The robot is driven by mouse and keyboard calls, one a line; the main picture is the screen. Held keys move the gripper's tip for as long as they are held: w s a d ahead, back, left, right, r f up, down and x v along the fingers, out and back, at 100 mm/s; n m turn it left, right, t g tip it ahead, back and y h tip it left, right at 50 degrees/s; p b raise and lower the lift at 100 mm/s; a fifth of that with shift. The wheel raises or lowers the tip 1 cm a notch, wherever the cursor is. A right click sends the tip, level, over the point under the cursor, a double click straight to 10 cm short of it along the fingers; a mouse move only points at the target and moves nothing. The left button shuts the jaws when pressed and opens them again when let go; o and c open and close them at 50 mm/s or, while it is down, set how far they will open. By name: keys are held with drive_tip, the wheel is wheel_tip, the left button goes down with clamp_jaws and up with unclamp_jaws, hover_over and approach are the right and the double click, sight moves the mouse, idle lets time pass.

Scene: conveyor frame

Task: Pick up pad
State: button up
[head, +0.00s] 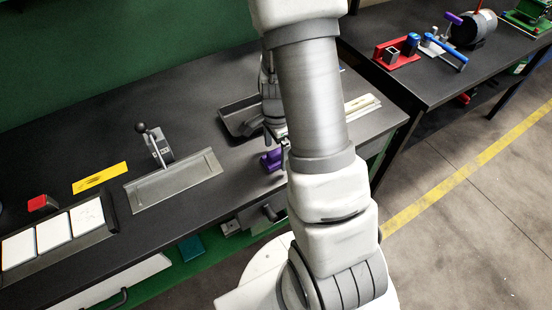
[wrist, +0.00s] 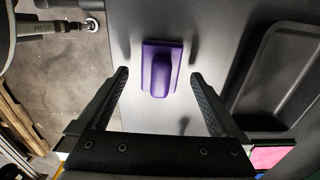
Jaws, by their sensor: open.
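The pad is a purple block with a raised grip on a flat base. In the wrist view the pad (wrist: 161,70) lies on the dark bench top, ahead of and between my fingers. My gripper (wrist: 160,78) is open and empty, with one finger to each side of the pad and no visible contact. In the head view the purple pad (head: 272,159) sits near the bench's front edge, partly hidden by my arm. My gripper (head: 275,140) is just above it there, mostly hidden behind my arm.
A black tray (head: 238,121) lies close behind the pad; its rim also shows in the wrist view (wrist: 262,70). A metal plate with a lever (head: 172,183) stands to the left. The bench edge (head: 215,212) is near. A second bench (head: 420,80) holds tools.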

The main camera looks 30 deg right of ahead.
drive_tip(key=shift+f, duration=0.9)
drive_tip(key=shift+c, duration=0.2)
drive_tip(key=c, duration=1.4)
drive_tip(key=shift+o, duration=0.2)
drive_tip(key=shift+r, duration=0.1)
drive_tip(key=shift+w+r, duration=0.1)
drive_tip(key=shift+r, duration=0.45)
wheel_tip(320, 180, up, 3)
drive_tip(key=shift+f+p, duration=0.1)
drive_tip(key=shift+p, duration=0.35)
drive_tip(key=s+d+r, duration=0.5)
drive_tip(key=d+r, duration=0.2)
drive_tip(key=d, duration=0.3)
drive_tip(key=shift+s+d, duration=0.15)
drive_tip(key=shift+s, duration=0.2)
